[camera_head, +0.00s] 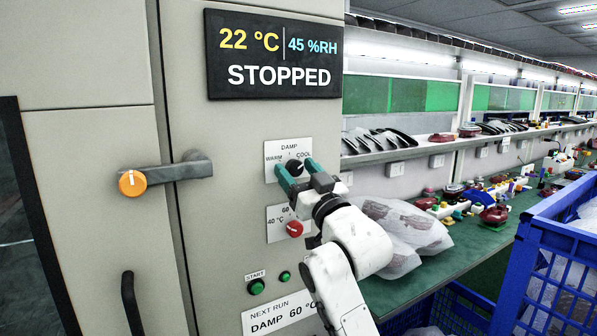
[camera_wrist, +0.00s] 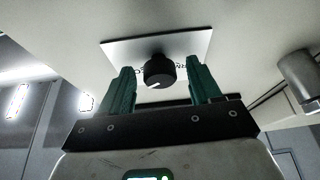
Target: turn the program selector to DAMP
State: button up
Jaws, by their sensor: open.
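The program selector is a black round knob (camera_head: 294,167) on a white plate (camera_head: 271,150) marked WARM, DAMP and COOL, with DAMP at the top. A white pointer mark shows on the knob, but I cannot tell surely which word it faces. My gripper (camera_head: 296,170) is at the plate with its green fingers spread, one on each side of the knob. In the wrist view the knob (camera_wrist: 159,70) sits between the open fingers (camera_wrist: 162,85), with a gap on both sides. The fingers partly cover the plate.
A red temperature knob (camera_head: 294,228) is just below my gripper. Lower are a green START button (camera_head: 256,287), another green button (camera_head: 285,276) and a NEXT RUN sign (camera_head: 279,317) reading DAMP 60 °C. The display (camera_head: 275,55) reads STOPPED. A door lever (camera_head: 180,170) projects at left.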

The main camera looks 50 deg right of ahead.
jog(key=shift+c, duration=0.3)
jog(key=c, duration=1)
jog(key=shift+f+n+y+b, duration=0.1)
jog(key=shift+n+y+b, duration=0.3)
jog(key=shift+n, duration=0.2)
jog(key=n+y+b, duration=0.1)
jog(key=n, duration=0.1)
jog(key=shift+s+d+n+b, duration=0.1)
jog(key=shift+d+n+b, duration=0.05)
jog(key=shift+n+b, duration=0.25)
jog(key=n+y+b, duration=0.1)
jog(key=n+b, duration=0.1)
jog(key=n+y+b, duration=0.1)
jog(key=n, duration=0.2)
jog(key=shift+f+y+b, duration=0.1)
jog(key=shift+y+b, duration=0.3)
jog(key=n+y+b, duration=0.1)
jog(key=n, duration=0.1)
jog(key=n+g+b, duration=0.1)
jog(key=n, duration=0.1)
jog(key=n+y+b, duration=0.1)
jog(key=n+b, duration=0.1)
jog(key=shift+d+r+n+g+y, duration=0.1)
jog(key=shift+r+n+g+y, duration=0.2)
jog(key=shift+n+g, duration=0.1)
